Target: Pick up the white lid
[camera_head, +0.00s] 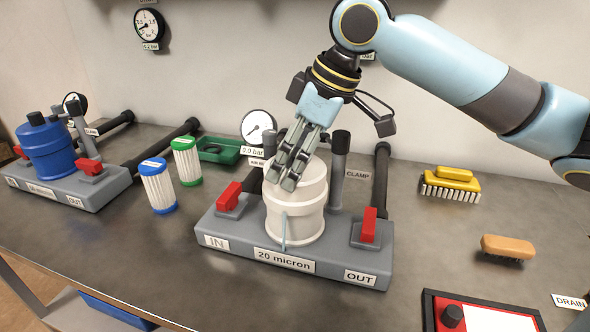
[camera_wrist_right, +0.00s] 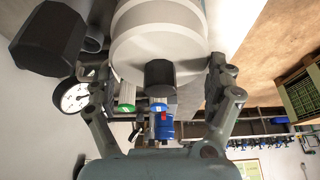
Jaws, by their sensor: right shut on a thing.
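The white lid (camera_head: 314,184) is on top of the white filter housing (camera_head: 296,222) on the "20 micron" base. I see no gap between lid and housing. My right gripper (camera_head: 282,178) comes down from above and is shut on the lid, its fingers covering part of the top. In the right wrist view the round white lid (camera_wrist_right: 137,42) with a black knob (camera_wrist_right: 160,76) lies between the spread fingers of the right gripper (camera_wrist_right: 160,84). The far contact is partly hidden. My left gripper is not in view.
Red-handled valves (camera_head: 369,226) and an upright grey post (camera_head: 338,165) stand close around the housing. A blue-topped filter unit (camera_head: 48,148) is at the left, with two cartridges (camera_head: 157,188) between.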

